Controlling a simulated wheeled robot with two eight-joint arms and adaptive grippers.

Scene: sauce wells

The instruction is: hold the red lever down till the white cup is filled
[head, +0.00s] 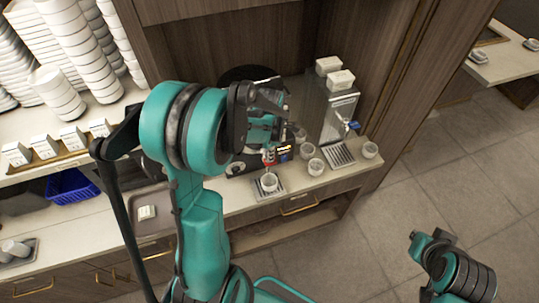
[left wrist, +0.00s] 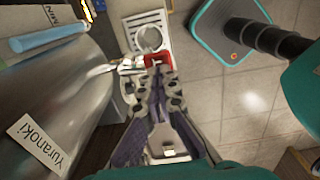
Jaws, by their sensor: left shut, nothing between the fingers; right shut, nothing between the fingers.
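The white cup (head: 269,183) stands upright on a grated drip tray (head: 262,195) below the dispenser; in the left wrist view it shows as a pale round cup (left wrist: 149,39). I cannot make out its fill level. The red lever (left wrist: 158,60) is just above the cup, and a bit of it shows in the head view (head: 268,157). My left gripper (left wrist: 157,73) is shut and empty, its fingertips at the lever; whether they press it down is unclear. My right gripper (head: 428,242) is shut, empty, low on the right over the floor, away from the counter.
Several other white cups (head: 316,167) stand right of the tray. A second dispenser (head: 340,115) with its own drip tray (head: 340,155) is farther right. Stacked white dishes (head: 75,50) and a blue basket (head: 72,187) are at left. The floor at right is clear.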

